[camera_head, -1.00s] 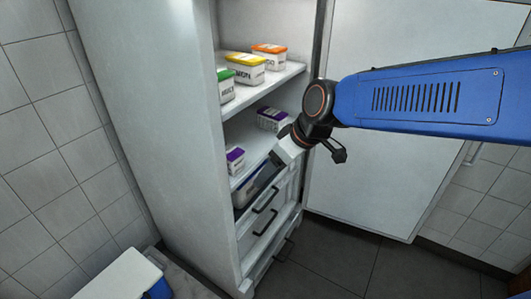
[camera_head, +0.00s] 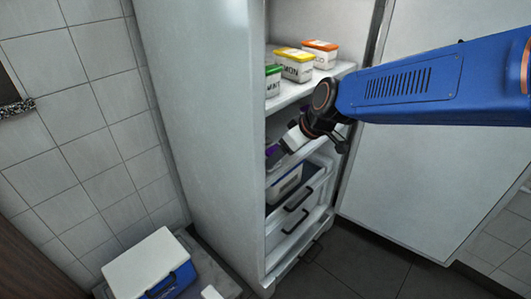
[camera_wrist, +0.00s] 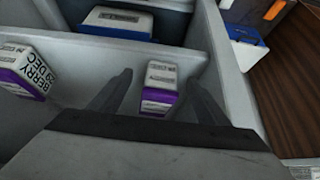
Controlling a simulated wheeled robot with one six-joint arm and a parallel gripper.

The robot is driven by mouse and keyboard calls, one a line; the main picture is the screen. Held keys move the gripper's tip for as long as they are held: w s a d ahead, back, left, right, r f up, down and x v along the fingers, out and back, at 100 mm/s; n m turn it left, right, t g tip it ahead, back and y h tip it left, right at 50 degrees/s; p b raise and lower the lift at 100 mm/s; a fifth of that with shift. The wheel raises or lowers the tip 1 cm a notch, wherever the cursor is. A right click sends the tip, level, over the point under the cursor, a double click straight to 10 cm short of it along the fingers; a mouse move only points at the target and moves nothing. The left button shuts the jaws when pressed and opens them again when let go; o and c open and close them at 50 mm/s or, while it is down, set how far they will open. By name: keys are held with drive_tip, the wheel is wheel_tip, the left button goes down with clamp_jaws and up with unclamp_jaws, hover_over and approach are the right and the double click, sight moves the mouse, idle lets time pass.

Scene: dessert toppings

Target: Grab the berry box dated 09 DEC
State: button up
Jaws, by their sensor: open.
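In the wrist view, a white berry box (camera_wrist: 38,68) with a purple lid is at the left. Its large print reads BERRY and a date that looks like 09 DEC. A second white box with a purple lid (camera_wrist: 159,86) shows between the two fingers of my gripper (camera_wrist: 161,76). Its small print is too blurred to read. My gripper is open, and I cannot tell whether either finger touches that box. In the head view my gripper (camera_head: 277,156) is inside the fridge at the middle shelf, with a bit of purple beside it. The arm hides most of that shelf.
White tubs with green (camera_head: 272,82), yellow (camera_head: 296,66) and orange (camera_head: 321,55) lids stand on the shelf above. A drawer below, holding a white-and-blue box (camera_head: 285,184), is pulled out. The open fridge door (camera_head: 430,170) is right. A blue-and-white cooler (camera_head: 150,265) is lower left.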

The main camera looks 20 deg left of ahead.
drive_tip(key=shift+w+a, duration=0.25)
drive_tip(key=shift+a, duration=0.45)
drive_tip(key=shift+w+a, duration=0.25)
drive_tip(key=shift+a, duration=0.4)
drive_tip(key=a+f, duration=0.1)
drive_tip(key=w+a+f, duration=0.1)
drive_tip(key=a, duration=0.1)
drive_tip(key=shift+w+a+f, duration=0.1)
drive_tip(key=shift+w+f, duration=0.1)
drive_tip(key=shift+f, duration=0.05)
drive_tip(key=c, duration=1.4)
